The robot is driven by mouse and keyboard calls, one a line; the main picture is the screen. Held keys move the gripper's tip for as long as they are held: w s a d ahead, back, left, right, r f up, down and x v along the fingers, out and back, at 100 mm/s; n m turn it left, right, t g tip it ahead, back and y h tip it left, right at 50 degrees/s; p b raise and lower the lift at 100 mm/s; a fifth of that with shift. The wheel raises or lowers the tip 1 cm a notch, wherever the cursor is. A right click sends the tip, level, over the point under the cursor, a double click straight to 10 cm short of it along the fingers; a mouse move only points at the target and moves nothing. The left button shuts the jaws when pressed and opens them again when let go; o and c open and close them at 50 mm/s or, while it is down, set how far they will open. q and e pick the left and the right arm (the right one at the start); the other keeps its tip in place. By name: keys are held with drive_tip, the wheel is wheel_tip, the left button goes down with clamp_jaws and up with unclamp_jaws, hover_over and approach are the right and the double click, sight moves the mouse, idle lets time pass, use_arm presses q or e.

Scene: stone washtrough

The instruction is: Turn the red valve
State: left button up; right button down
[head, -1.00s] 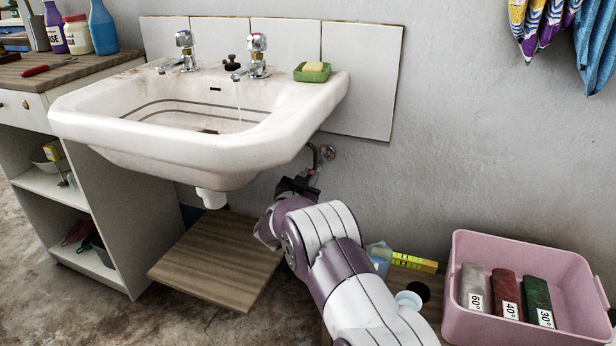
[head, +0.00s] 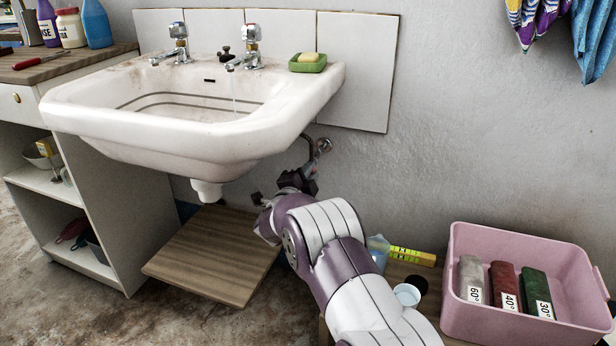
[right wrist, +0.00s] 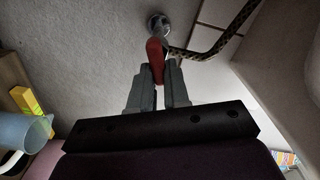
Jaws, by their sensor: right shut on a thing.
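The red valve handle (right wrist: 155,58) shows in the right wrist view, below a round metal wall fitting (right wrist: 158,24). My right gripper (right wrist: 158,78) has its two grey fingers on either side of the handle and is shut on it. In the head view my right gripper (head: 298,180) is at the wall under the right end of the sink, just below the wall fitting (head: 323,146). A thin stream of water (head: 235,102) falls from the right tap (head: 250,50). My left gripper is not in view.
The white sink (head: 190,145) hangs above and left of my right arm. A dark hose (right wrist: 228,38) runs close to the gripper. A wooden board (head: 213,256) lies below. A pink crate (head: 520,240) and a yellow level (head: 412,256) are at the right.

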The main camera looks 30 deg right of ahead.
drive_tip(key=m+b, duration=0.1)
drive_tip(key=m, duration=0.2)
drive_tip(key=m+b, duration=0.1)
drive_tip(key=shift+f+m+b, duration=0.25)
drive_tip(key=shift+m+b, duration=0.05)
drive_tip(key=shift+a, duration=0.1)
idle(0.4)
drive_tip(key=c, duration=1.1)
unclamp_jaws()
drive_tip(key=shift+w, duration=0.1)
